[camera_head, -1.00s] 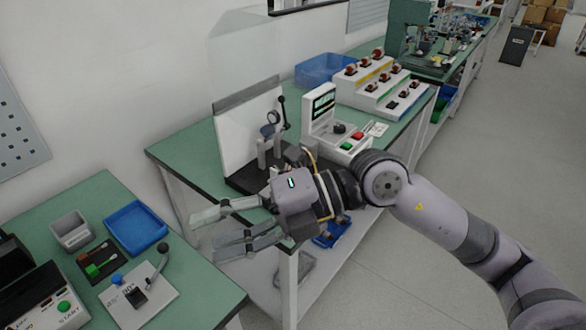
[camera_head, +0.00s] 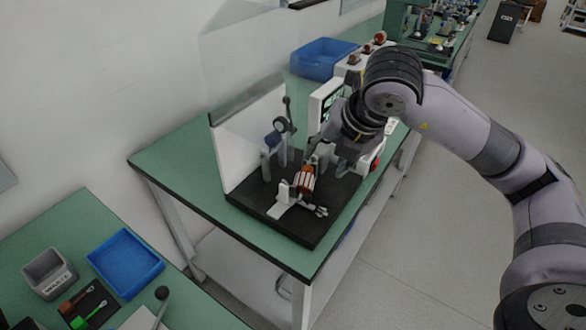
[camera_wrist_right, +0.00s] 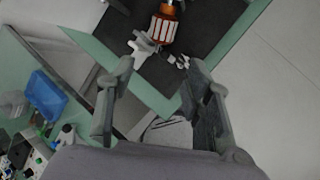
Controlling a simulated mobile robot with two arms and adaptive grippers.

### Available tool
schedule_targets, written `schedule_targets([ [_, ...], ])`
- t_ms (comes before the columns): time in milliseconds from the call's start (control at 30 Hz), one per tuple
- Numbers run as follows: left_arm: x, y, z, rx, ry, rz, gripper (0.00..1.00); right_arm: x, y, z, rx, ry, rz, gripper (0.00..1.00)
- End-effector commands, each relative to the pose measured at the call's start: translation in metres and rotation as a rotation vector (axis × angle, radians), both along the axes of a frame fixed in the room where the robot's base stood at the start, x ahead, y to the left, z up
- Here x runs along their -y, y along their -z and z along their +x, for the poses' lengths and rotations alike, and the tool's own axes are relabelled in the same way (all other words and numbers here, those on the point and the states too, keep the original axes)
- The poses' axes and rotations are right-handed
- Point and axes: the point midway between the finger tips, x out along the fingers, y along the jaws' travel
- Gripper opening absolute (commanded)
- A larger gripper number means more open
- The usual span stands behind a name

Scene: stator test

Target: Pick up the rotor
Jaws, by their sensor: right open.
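The rotor (camera_head: 305,181), an orange cylinder with white stripes, sits in the test fixture on a black base plate (camera_head: 258,206). The rotor also shows at the top of the right wrist view (camera_wrist_right: 163,28), beyond the fingertips. My right gripper (camera_wrist_right: 158,72) is open, with its two grey fingers apart and nothing between them. In the head view it is mostly hidden behind my right wrist, just behind and to the right of the rotor. I cannot tell whether a finger touches the fixture. My left gripper is not in view.
A white panel (camera_head: 252,142) and a clear guard stand at the back left of the fixture. A test box with buttons stands behind my wrist. A blue tray (camera_head: 318,62) lies farther back. The green tabletop (camera_head: 178,158) left of the fixture is clear.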

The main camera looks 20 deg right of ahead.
Motion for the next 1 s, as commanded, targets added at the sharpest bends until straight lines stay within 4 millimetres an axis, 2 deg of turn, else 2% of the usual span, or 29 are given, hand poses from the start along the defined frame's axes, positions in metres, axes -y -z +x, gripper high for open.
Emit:
schedule_targets([
  [67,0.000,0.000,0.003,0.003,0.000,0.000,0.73,0.002,0.002,0.001,-0.001,0.007,-0.005,0.47],
  [167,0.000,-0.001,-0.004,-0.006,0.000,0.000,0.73,0.002,0.013,0.007,-0.004,0.008,-0.004,0.47],
  [333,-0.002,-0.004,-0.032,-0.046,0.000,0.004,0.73,0.000,0.045,0.024,-0.006,0.007,-0.004,0.47],
  [467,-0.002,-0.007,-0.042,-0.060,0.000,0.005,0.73,-0.001,0.070,0.038,-0.006,0.007,-0.004,0.47],
  [600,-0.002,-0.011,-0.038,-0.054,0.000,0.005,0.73,-0.002,0.092,0.050,-0.004,0.006,-0.004,0.47],
  [833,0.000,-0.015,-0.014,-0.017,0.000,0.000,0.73,-0.003,0.107,0.059,0.000,0.004,-0.003,0.47],
  [1000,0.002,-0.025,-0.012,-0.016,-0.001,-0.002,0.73,-0.001,0.124,0.070,-0.004,0.006,-0.004,0.47],
])
